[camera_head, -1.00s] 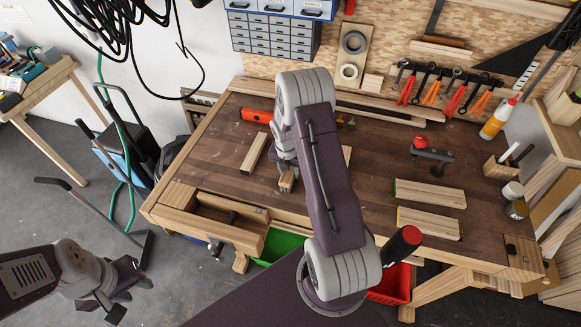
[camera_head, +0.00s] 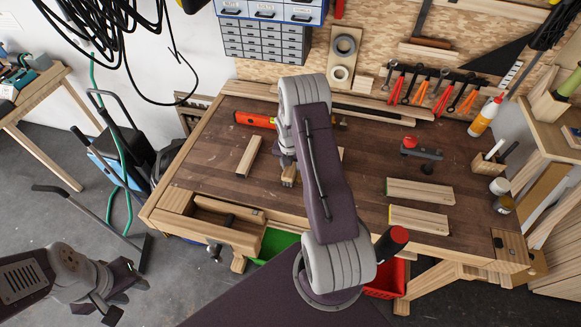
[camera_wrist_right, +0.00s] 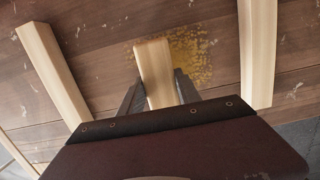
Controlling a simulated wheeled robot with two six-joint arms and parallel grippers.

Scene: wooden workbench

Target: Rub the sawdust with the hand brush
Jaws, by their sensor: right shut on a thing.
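The hand brush shows as a pale wooden block (camera_wrist_right: 155,72) in the right wrist view, and its end shows in the head view (camera_head: 289,173). My right gripper (camera_wrist_right: 157,92) is shut on it, with a dark finger on each side. The sawdust (camera_wrist_right: 198,52) is a yellow speckled patch on the dark bench top, around and to the right of the brush's far end. The brush's underside and any contact with the bench are hidden. In the head view my right arm hides the sawdust. My left gripper (camera_head: 126,299) is open and empty, off the bench at lower left.
A wooden strip (camera_head: 249,157) lies left of the brush on the workbench (camera_head: 350,195). Two wooden blocks (camera_head: 420,191) (camera_head: 418,219) lie at right, below a red-knobbed tool (camera_head: 419,152). A red level (camera_head: 255,119) lies behind. The bench between is mostly clear.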

